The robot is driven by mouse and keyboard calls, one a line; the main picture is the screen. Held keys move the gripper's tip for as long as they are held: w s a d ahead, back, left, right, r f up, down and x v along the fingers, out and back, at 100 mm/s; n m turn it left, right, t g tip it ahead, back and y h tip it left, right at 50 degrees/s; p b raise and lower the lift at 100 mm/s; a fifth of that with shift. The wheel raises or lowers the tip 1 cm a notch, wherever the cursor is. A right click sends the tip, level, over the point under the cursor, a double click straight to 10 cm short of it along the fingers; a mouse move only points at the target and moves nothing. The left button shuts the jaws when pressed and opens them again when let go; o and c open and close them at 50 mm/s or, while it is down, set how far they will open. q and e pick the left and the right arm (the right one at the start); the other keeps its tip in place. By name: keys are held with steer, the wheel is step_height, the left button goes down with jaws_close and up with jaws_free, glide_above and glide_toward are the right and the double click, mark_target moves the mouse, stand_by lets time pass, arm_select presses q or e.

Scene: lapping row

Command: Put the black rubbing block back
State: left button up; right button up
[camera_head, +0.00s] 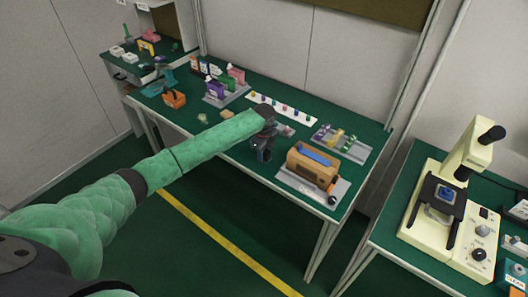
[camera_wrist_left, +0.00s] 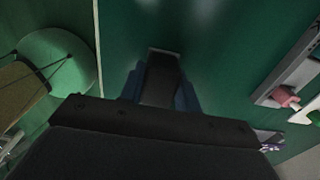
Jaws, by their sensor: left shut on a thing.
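My left gripper (camera_head: 261,151) is above the front part of the green table (camera_head: 235,158), at the end of the outstretched green arm. In the left wrist view its two dark blue fingers (camera_wrist_left: 160,92) are shut on the black rubbing block (camera_wrist_left: 161,84), which shows between them with a grey end edge. In the head view the block is too small and dark to tell apart from the fingers. I cannot tell whether the block touches the table. My right gripper is not in view.
A wooden box with a blue top (camera_head: 312,159) stands right of the gripper on a grey plate. Behind are a tray of coloured pieces (camera_head: 338,140) and a white strip of small pegs (camera_head: 284,108). An orange holder (camera_head: 174,99) stands left. A cream machine (camera_head: 447,215) is far right.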

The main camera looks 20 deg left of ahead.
arm_select(q)
steer(key=shift+f, duration=0.1)
steer(key=o, duration=0.9)
steer(key=shift+r, duration=0.5)
step_height(320, 180, up, 10)
steer(key=b, duration=0.3)
steer(key=shift+f, duration=0.1)
steer(key=shift+r, duration=0.75)
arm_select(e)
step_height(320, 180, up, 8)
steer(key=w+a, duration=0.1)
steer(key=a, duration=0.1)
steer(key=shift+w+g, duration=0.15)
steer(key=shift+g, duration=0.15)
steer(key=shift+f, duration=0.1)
